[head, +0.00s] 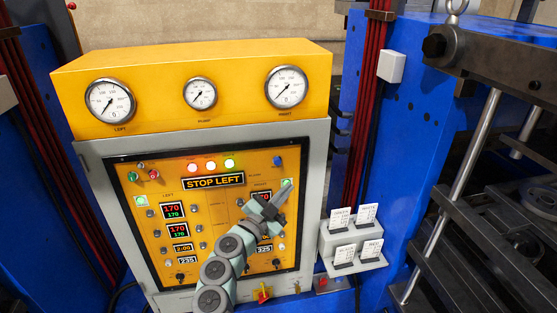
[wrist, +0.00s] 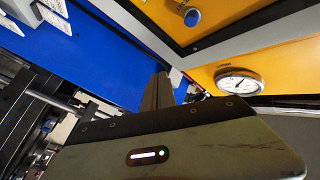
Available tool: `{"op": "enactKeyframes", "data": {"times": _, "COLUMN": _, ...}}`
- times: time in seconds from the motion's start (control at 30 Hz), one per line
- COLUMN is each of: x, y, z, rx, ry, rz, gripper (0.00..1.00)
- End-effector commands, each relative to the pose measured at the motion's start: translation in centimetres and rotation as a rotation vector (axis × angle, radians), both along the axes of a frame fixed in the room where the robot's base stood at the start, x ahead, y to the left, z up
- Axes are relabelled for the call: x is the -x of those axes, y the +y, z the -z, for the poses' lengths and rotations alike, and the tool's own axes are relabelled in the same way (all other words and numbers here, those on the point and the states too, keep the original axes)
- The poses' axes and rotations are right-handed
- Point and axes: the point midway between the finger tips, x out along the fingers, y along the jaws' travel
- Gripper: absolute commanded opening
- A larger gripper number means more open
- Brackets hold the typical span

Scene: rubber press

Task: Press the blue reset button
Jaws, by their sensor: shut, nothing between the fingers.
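The blue reset button (head: 277,161) is a small round blue knob at the upper right of the yellow control panel (head: 221,248). In the wrist view the blue button (wrist: 192,17) shows near the top, right of centre. My gripper (head: 287,187) is shut and empty. In the head view it is in front of the panel's right side, a little below and right of the blue button, and it hides part of the right display. In the wrist view the dark fingers (wrist: 157,92) point up the picture, left of and below the button. They appear apart from it.
A yellow gauge box (head: 236,93) with several round gauges overhangs the panel top. A sign reads STOP LEFT (head: 213,182). A grey card holder (head: 354,245) with white cards is right of the panel. Blue press frames (head: 430,110) and red cables (head: 368,100) flank it.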

Motion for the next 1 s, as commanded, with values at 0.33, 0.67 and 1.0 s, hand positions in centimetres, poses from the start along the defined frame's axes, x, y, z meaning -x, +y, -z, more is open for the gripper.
{"op": "enactKeyframes", "data": {"times": 0.33, "x": -0.4, "y": 0.6, "z": -0.3, "rx": -0.002, "ry": 0.006, "rz": -0.017, "gripper": 0.0}}
{"op": "enactKeyframes", "data": {"times": 0.67, "x": -1.5, "y": 1.0, "z": -0.3, "rx": 0.0, "ry": 0.001, "rz": -0.019, "gripper": 0.0}}
{"op": "enactKeyframes", "data": {"times": 1.0, "x": -4.7, "y": 1.8, "z": 0.1, "rx": 0.002, "ry": 0.001, "rz": -0.022, "gripper": 0.0}}
